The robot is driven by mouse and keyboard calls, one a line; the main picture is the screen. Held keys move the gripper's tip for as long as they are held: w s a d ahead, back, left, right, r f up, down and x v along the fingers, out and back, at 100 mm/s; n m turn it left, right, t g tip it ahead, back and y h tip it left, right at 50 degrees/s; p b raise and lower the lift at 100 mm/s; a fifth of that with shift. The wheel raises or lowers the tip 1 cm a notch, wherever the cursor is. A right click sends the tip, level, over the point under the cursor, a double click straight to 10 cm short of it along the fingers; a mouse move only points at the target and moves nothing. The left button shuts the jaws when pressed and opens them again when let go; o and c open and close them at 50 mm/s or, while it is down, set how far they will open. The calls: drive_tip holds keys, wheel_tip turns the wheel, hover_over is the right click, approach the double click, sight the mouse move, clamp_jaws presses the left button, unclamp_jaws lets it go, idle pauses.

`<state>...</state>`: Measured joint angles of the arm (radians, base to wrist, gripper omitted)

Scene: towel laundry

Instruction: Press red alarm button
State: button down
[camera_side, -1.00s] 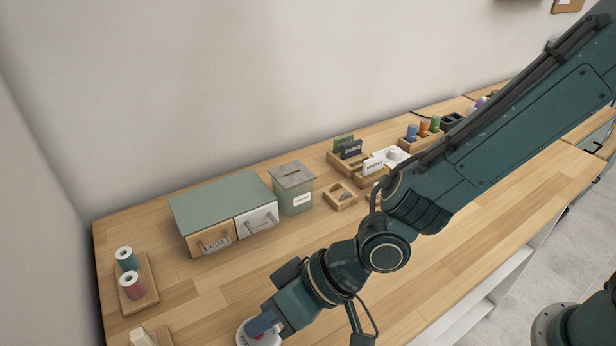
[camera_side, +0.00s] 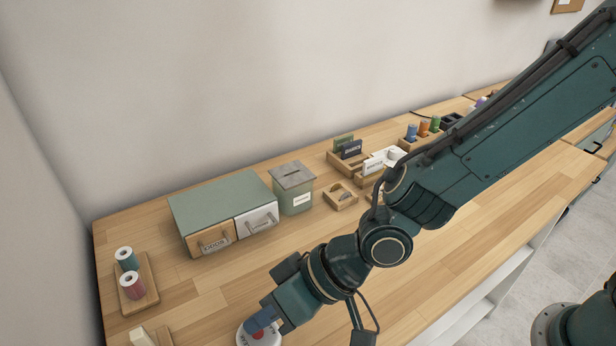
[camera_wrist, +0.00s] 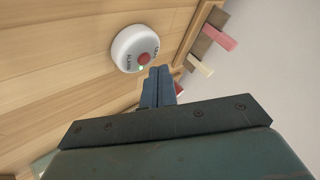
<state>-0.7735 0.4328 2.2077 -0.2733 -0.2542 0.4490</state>
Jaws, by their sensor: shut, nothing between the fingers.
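The alarm is a round white unit with a red button on top. In the wrist view the white alarm (camera_wrist: 124,47) stands on the wooden counter with its red button (camera_wrist: 144,58) and a small green light showing. My gripper (camera_wrist: 158,72) is shut and empty, its blue fingertips close to the alarm's near edge beside the red button. I cannot tell whether they touch it. In the side view my gripper (camera_side: 262,318) is over the alarm (camera_side: 243,337) at the bottom edge, hiding part of it; a bit of red shows beside the fingers.
A green box with two drawers (camera_side: 222,205) and a green slotted box (camera_side: 292,188) stand at the back. A tray with two thread spools (camera_side: 131,284) is at the left. In the wrist view, a wooden holder with pink and cream pieces (camera_wrist: 219,38) lies right of the alarm.

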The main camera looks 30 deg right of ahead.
sight(267, 334)
drive_tip(key=shift+r, duration=0.1)
wheel_tip(267, 334, up, 6)
drive_tip(key=shift+f, duration=0.1)
idle(0.9)
drive_tip(key=shift+d, duration=0.1)
drive_tip(key=w+d+r+m+t+h, duration=0.15)
drive_tip(key=d+r, duration=0.25)
drive_tip(key=d, duration=0.7)
drive_tip(key=s+d+r+t+h, duration=0.1)
drive_tip(key=d+r+h, duration=0.3)
drive_tip(key=d, duration=0.7)
drive_tip(key=s+d+r+m+h, duration=0.2)
drive_tip(key=s+d+h, duration=0.1)
drive_tip(key=s+d, duration=1)
drive_tip(key=d, duration=0.4)
drive_tip(key=shift+m+g, duration=0.35)
